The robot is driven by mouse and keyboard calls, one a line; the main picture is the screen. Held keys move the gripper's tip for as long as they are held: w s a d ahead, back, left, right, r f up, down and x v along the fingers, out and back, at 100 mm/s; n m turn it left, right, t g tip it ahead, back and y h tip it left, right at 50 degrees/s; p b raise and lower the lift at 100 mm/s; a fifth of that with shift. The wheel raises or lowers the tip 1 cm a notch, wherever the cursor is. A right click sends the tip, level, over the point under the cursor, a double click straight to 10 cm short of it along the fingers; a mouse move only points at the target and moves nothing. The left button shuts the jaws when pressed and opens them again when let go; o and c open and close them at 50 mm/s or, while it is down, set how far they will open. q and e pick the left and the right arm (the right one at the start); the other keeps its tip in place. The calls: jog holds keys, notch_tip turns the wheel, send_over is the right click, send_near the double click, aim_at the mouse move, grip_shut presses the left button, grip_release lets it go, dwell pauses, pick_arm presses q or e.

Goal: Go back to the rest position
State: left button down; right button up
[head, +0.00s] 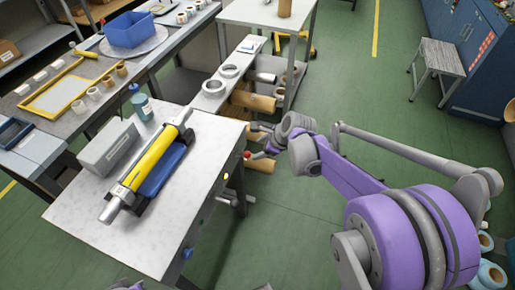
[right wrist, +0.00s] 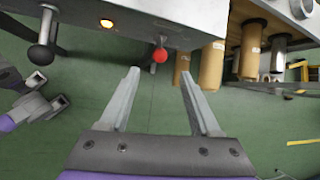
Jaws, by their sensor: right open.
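My right gripper (head: 256,142) is beside the right side of the white-topped machine table (head: 95,228), low and near its front panel. In the right wrist view its two fingers (right wrist: 159,75) are spread, with nothing between them. A red knob (right wrist: 160,55) on the panel shows just beyond the fingertips, apart from them. Part of my left gripper (right wrist: 45,95) shows at the left edge of the right wrist view, too partial to tell its jaws. In the head view only a bit of my left arm shows at the bottom edge.
The table holds a yellow roll (head: 152,158), a blue tray-like part (head: 166,171), a grey box (head: 108,148) and a bottle (head: 142,106). A black lever knob (right wrist: 40,57) and a lit button (right wrist: 106,23) are on the panel. Brown rolls (right wrist: 212,65) stick out nearby. Green floor is free at right.

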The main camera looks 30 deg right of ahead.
jog(key=shift+a, duration=0.1)
dwell(0.3)
jog(key=s+a+r+n+p, duration=0.2)
jog(key=s+a+r+n, duration=0.1)
jog(key=s+n, duration=0.4)
jog(key=s+a+r+n+h+p, duration=0.1)
jog(key=s+a+r+n+p, duration=0.2)
jog(key=s+n, duration=0.4)
jog(key=s+a+r+n+g+h+p, duration=0.1)
jog(key=s+a+r+n+p, duration=0.1)
jog(key=s+n, duration=0.5)
jog(key=a+r+n, duration=0.1)
jog(key=n, duration=0.4)
jog(key=shift+s+a+p, duration=0.15)
jog(key=shift+s+p, duration=0.2)
jog(key=shift+s, duration=0.05)
